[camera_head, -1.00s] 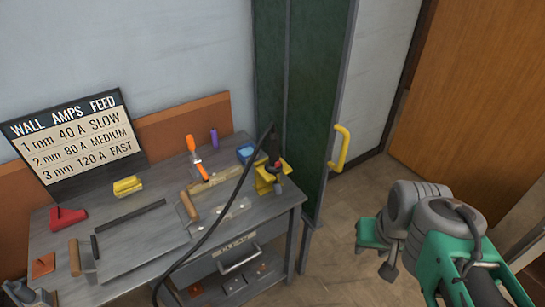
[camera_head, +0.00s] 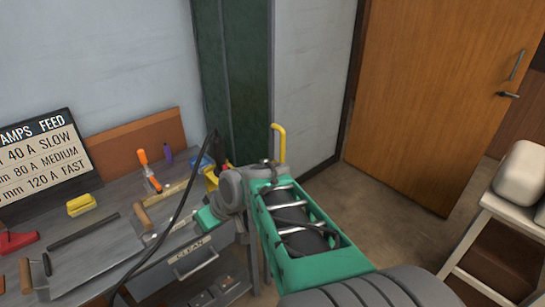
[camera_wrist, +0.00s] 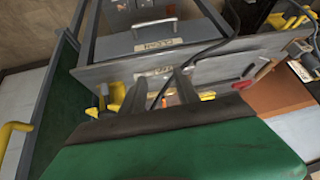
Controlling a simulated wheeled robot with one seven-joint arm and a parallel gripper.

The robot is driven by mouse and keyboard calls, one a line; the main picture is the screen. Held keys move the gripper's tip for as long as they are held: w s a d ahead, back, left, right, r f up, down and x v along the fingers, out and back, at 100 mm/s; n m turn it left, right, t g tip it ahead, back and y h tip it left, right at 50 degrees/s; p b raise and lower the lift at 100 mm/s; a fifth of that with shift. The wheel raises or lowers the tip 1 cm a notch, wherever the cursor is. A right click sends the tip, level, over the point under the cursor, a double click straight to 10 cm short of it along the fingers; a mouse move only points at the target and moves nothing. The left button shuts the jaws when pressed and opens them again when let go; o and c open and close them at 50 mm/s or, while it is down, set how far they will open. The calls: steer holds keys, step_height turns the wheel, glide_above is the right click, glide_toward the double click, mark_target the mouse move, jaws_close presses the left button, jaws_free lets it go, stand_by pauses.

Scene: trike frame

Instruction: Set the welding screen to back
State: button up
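The welding screen (camera_head: 235,85) is a tall dark green folded panel in a grey frame, upright against the wall beside the bench. Its yellow handle (camera_head: 279,142) stands out on the right edge, its lower part behind my arm. In the wrist view the screen (camera_wrist: 62,95) runs down the left side, with the yellow handle (camera_wrist: 14,130) at the far left. My gripper (camera_wrist: 160,84) has its two dark fingers apart, with nothing held between them, and is clear of the handle. In the head view its fingers are hidden by my wrist.
The workbench (camera_head: 100,268) carries tools, a clamp and a loose black cable (camera_head: 180,205). A drawer marked CLEAN (camera_head: 195,262) faces forward. A wooden door (camera_head: 440,100) stands right, with open floor (camera_head: 385,215) before it. A pale stool (camera_head: 512,207) is at the right edge.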

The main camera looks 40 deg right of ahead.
steer(key=w+d+f+t+b, duration=0.1)
steer(key=w+d+f+t, duration=0.1)
steer(key=w+d, duration=0.3)
steer(key=m+t+h+b, duration=0.3)
steer(key=t+h+b, duration=0.15)
steer(key=t, duration=0.45)
glide_toward(284, 150)
steer(key=w, duration=0.5)
steer(key=w+d+p, duration=0.1)
steer(key=w, duration=0.2)
steer(key=w+p, duration=0.1)
steer(key=w, duration=0.1)
steer(key=shift+w+d, duration=0.35)
steer(key=shift+c, duration=0.5)
jaws_close()
